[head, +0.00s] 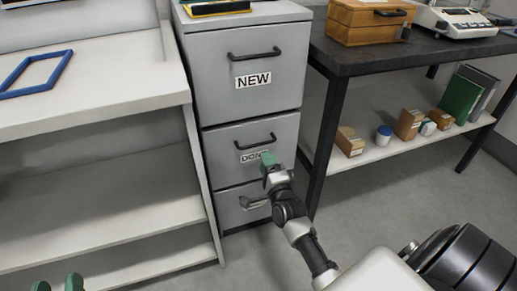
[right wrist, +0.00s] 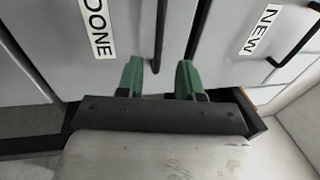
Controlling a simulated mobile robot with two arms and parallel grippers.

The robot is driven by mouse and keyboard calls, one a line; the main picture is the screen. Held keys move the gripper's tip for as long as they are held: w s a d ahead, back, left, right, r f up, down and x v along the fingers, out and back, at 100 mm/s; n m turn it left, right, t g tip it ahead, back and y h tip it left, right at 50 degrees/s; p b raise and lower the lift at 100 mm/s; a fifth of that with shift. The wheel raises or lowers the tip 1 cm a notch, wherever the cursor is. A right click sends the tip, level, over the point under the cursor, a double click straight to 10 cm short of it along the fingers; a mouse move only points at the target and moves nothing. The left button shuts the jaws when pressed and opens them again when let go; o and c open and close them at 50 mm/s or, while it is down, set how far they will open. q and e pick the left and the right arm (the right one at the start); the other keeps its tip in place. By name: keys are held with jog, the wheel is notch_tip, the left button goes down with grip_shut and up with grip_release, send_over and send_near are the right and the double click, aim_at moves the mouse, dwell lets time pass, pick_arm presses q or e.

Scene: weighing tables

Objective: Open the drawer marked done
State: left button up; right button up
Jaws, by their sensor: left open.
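The grey cabinet (head: 200,75) has drawers one above another, and all look shut. The middle drawer carries the label DONE (head: 252,157), partly covered by my right gripper, and has a dark bar handle (head: 257,142). My right gripper (head: 267,160) is in front of this drawer, just below the handle in the head view. In the right wrist view its green fingers (right wrist: 160,78) are apart, and the DONE handle (right wrist: 161,35) lines up with the gap between them. I cannot tell whether they touch it. My left gripper (head: 58,284) is open and empty at the bottom left.
The top drawer is labelled NEW (head: 253,80); a bottom drawer handle (head: 255,202) shows below. A white shelf unit (head: 110,110) stands close on the left, a dark table (head: 365,58) with a lower shelf of boxes on the right. Floor in front is clear.

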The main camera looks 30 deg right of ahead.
aim_at(259, 145)
pick_arm(q)
jog(key=shift+s+d+r+t+h+b, duration=0.1)
jog(key=shift+s+r+t+h+b, duration=0.25)
jog(key=shift+r+t, duration=0.55)
jog(key=shift+s+d+r+t+h+b, duration=0.1)
jog(key=shift+s+r+t+h+b, duration=0.25)
jog(key=shift+r+t, duration=0.6)
jog(key=shift+s+d+r+t+h+b, duration=0.15)
jog(key=shift+s+r+t, duration=0.25)
jog(key=shift+r+t, duration=0.5)
pick_arm(e)
jog(key=shift+x, duration=3.75)
pick_arm(q)
jog(key=shift+a, duration=0.1)
pick_arm(e)
jog(key=shift+f, duration=0.1)
grip_shut()
